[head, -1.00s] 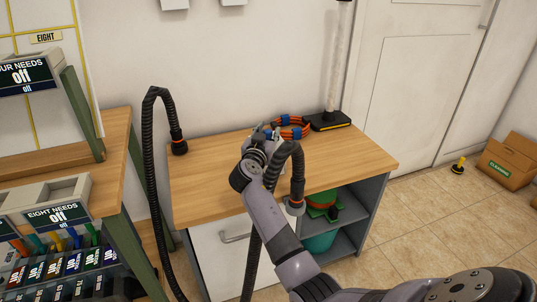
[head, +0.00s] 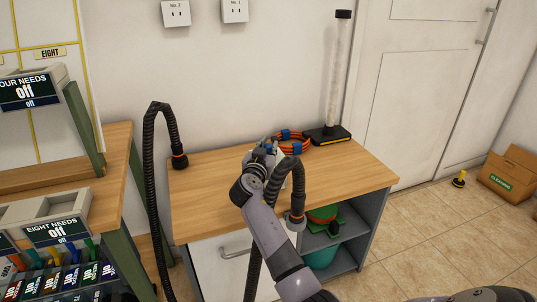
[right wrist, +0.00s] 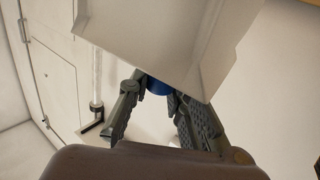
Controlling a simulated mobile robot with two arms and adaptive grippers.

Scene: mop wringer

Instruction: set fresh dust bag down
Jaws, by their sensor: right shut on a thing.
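My right gripper (head: 262,157) is over the wooden worktop of the cabinet, near its back middle. In the right wrist view the right gripper (right wrist: 152,95) is shut on a pale, angular thing (right wrist: 170,45) with a blue part (right wrist: 158,86) between the fingers; it looks like the fresh dust bag. In the head view the bag is mostly hidden by the gripper, and I cannot tell whether it touches the worktop (head: 215,185). My left gripper is not in view.
A coiled orange-and-blue cord (head: 292,138) lies just behind the gripper. A clear tube on a black base (head: 328,135) stands at the back right. A black hose (head: 150,190) rises at the left; another hose (head: 297,185) bends beside my right arm. The worktop's right part is clear.

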